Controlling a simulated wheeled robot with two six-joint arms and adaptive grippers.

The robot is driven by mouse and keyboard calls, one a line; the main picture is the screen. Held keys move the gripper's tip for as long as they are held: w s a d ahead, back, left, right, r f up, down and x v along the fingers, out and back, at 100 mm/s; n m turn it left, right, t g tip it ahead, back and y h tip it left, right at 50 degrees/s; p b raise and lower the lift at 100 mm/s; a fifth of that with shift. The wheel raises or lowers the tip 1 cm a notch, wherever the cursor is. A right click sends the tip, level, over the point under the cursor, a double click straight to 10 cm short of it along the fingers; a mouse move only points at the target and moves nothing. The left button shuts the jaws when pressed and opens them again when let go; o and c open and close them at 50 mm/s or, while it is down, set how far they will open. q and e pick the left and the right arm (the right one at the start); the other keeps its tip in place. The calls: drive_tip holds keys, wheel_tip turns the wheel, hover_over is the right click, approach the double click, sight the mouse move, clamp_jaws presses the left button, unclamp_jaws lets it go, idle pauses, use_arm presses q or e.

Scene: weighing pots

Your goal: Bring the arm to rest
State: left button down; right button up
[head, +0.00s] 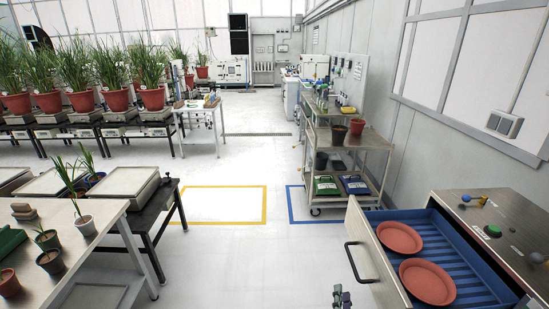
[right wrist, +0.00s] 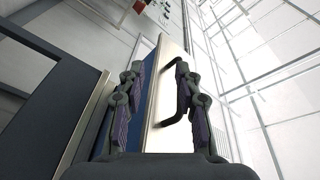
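My right gripper (head: 342,297) shows at the bottom edge of the head view, just below and left of the handle (head: 352,262) of an open drawer (head: 375,268). In the right wrist view its two dark fingers (right wrist: 160,75) stand wide apart with nothing held between them. The black drawer handle (right wrist: 182,95) shows near the right finger there, apart from it as far as I can tell. My left gripper is in neither view.
Two terracotta saucers (head: 399,237) (head: 427,282) lie in the drawer's blue ribbed tray. A metal cart (head: 362,144) with pots and bags stands behind it. A bench (head: 98,216) with small potted plants is at left. The floor (head: 220,262) between is clear.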

drive_tip(key=s+a+f+n+g+y+p, duration=0.15)
drive_tip(key=s+f+n+g, duration=0.4)
drive_tip(key=f, duration=0.75)
drive_tip(key=s+f+n+g+y, duration=0.3)
drive_tip(key=s+f, duration=0.6)
drive_tip(key=f, duration=0.5)
drive_tip(key=s+d+f+n+g, duration=0.1)
drive_tip(key=s+d+f+g, duration=0.1)
drive_tip(key=s, duration=0.6)
drive_tip(key=s+d+f+n+g, duration=0.2)
drive_tip(key=s+f, duration=0.3)
drive_tip(key=s, duration=0.4)
drive_tip(key=s+d+f+n+g, duration=0.1)
drive_tip(key=s+f+g, duration=0.3)
drive_tip(key=s, duration=0.4)
drive_tip(key=shift+s+d+n, duration=0.35)
drive_tip(key=shift+d+n, duration=0.05)
drive_tip(key=shift+n, duration=0.25)
drive_tip(key=shift+f+g, duration=0.1)
drive_tip(key=shift+g, duration=0.15)
